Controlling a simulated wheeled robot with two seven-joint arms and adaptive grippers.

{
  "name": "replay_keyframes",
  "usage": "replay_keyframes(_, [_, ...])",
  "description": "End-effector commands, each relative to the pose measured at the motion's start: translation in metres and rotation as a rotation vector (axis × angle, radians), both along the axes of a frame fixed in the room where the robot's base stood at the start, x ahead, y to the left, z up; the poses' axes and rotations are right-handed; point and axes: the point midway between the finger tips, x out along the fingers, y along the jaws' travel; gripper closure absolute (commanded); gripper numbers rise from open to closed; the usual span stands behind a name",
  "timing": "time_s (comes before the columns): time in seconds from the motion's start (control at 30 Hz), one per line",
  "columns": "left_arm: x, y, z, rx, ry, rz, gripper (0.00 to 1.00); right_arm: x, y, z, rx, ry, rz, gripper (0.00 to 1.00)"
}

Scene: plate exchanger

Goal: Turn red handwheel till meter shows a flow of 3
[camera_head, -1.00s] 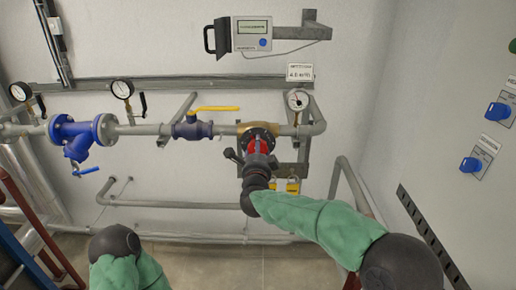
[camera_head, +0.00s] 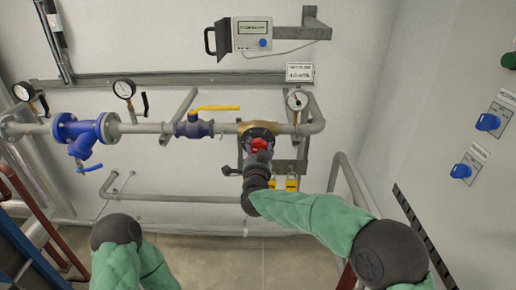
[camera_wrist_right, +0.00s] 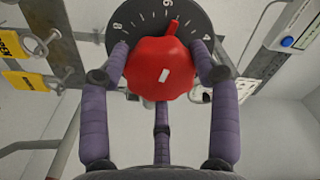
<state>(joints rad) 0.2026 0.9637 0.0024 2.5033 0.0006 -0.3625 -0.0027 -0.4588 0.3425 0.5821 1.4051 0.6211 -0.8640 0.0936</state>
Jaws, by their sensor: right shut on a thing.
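The red handwheel (camera_wrist_right: 158,68) is in the middle of the right wrist view, in front of a black dial (camera_wrist_right: 150,18) with white numbers. My right gripper (camera_wrist_right: 160,75) is shut on it, with fingers on both sides and one below. In the head view the red handwheel (camera_head: 259,145) is partly hidden behind my right gripper (camera_head: 258,160). The meter (camera_head: 252,33) is a white box on the wall; its display is too small to read. My left arm shows at the bottom left, but its gripper cannot be made out.
A pipe with a blue strainer (camera_head: 86,132), a yellow-handled valve (camera_head: 214,108) and round gauges runs along the wall. Yellow padlocks (camera_head: 292,183) hang right of the handwheel. A grey cabinet with blue knobs (camera_head: 488,122) stands at the right.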

Motion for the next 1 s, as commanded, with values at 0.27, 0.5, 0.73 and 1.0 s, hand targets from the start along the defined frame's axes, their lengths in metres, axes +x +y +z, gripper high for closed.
replay_keyframes(0.27, [0.0000, 0.0000, 0.0017, 0.000, 0.000, 0.000, 0.60, -0.0005, 0.0018, -0.0016, -0.032, 0.002, 0.004, 0.71])
replay_keyframes(0.5, [0.0000, 0.0000, 0.0016, 0.000, 0.000, 0.000, 0.60, -0.0006, 0.0019, -0.0026, -0.032, 0.004, 0.005, 0.71])
replay_keyframes(0.73, [0.0000, 0.0000, 0.0016, 0.000, 0.000, 0.000, 0.60, -0.0005, 0.0014, -0.0024, -0.031, 0.004, 0.003, 0.14])
replay_keyframes(1.0, [0.0001, -0.0001, 0.0016, 0.000, 0.000, 0.000, 0.60, -0.0008, 0.0005, -0.0014, -0.030, 0.003, 0.002, 0.14])
